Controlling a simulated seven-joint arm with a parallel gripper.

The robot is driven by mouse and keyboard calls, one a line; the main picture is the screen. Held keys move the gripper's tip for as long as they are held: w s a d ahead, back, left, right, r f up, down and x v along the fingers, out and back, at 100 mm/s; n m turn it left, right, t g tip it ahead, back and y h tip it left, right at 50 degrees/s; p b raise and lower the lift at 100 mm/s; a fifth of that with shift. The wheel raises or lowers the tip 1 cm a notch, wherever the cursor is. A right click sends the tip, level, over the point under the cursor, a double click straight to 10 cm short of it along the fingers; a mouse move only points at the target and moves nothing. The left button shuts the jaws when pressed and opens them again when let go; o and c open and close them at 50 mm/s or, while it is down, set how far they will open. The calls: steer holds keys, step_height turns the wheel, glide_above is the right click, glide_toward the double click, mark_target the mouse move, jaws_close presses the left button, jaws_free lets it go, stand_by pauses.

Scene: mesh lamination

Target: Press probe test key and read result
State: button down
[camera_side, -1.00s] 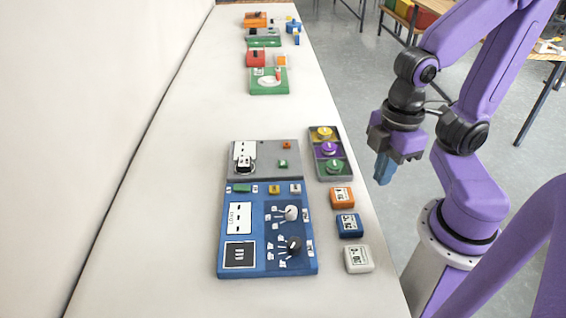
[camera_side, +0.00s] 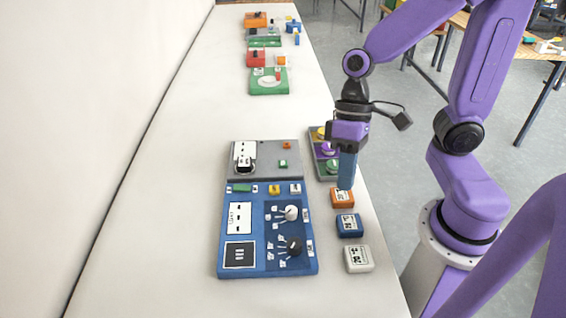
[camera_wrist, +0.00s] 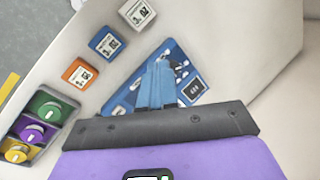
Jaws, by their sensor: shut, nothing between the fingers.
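The blue panel (camera_side: 228,262) lies on the table in the side view, with a white label, a dark display (camera_side: 240,254), two knobs, and a row of green (camera_side: 242,188), yellow (camera_side: 274,189) and white (camera_side: 295,188) keys. A grey section (camera_side: 265,165) behind it carries small orange (camera_side: 287,145) and green (camera_side: 283,163) buttons. I cannot tell which key is the probe test key, and the display is too small to read. My gripper (camera_side: 346,186) is shut and empty, pointing down to the right of the panel. In the wrist view its blue fingers (camera_wrist: 156,88) hide part of the panel (camera_wrist: 178,58).
Orange (camera_side: 342,200), blue (camera_side: 349,226) and white (camera_side: 358,259) blocks with displays stand right of the panel. A grey tray (camera_side: 313,145) with yellow, purple and green round pieces is partly behind my gripper. More devices (camera_side: 269,82) stand farther back. The left of the table is clear.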

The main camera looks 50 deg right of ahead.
steer(key=w+m+y, duration=0.3)
steer(key=w+m, duration=0.3)
steer(key=w, duration=0.1)
steer(key=m+t, duration=0.8)
steer(key=m, duration=0.5)
glide_above(287, 162)
step_height(287, 162, down, 3)
steer(key=shift+a+f+y, duration=0.1)
steer(key=shift+f+y, duration=0.05)
steer(key=shift+y, duration=0.25)
steer(key=shift+f, duration=0.15)
steer(key=shift+f, duration=4.25)
steer(key=shift+f, duration=0.2)
steer(key=shift+f, duration=0.25)
